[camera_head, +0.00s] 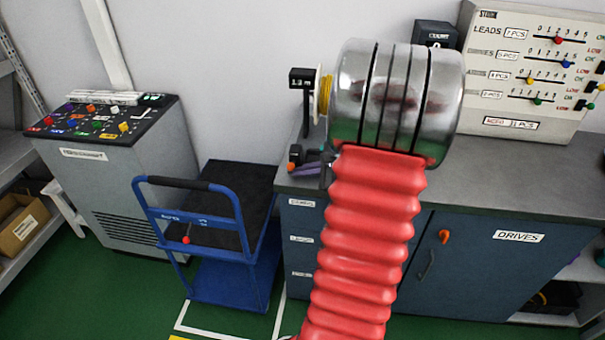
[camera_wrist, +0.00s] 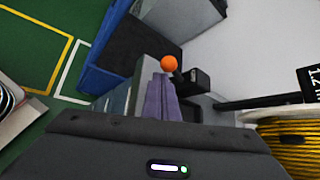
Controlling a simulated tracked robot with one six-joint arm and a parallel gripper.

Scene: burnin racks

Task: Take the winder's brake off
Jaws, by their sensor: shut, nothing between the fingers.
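The winder stands at the left end of the bench, with a spool of yellow cable (camera_head: 325,95) and a black length display (camera_head: 302,78). The wrist view shows the yellow spool (camera_wrist: 292,142) at the lower right. An orange ball knob (camera_wrist: 169,62) sits by a small black block (camera_wrist: 195,80); the block also shows in the head view (camera_head: 295,153). My gripper (camera_wrist: 161,82) has purple fingers, shut and empty, pointing toward the knob from just below it in the picture. I cannot tell whether they touch it. My arm hides much of the winder.
A blue cart (camera_head: 205,220) stands left of the bench (camera_head: 490,180). A grey console (camera_head: 120,170) is farther left. A LEADS slider panel (camera_head: 475,70) is at the back right. Green floor is clear in front of the cart.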

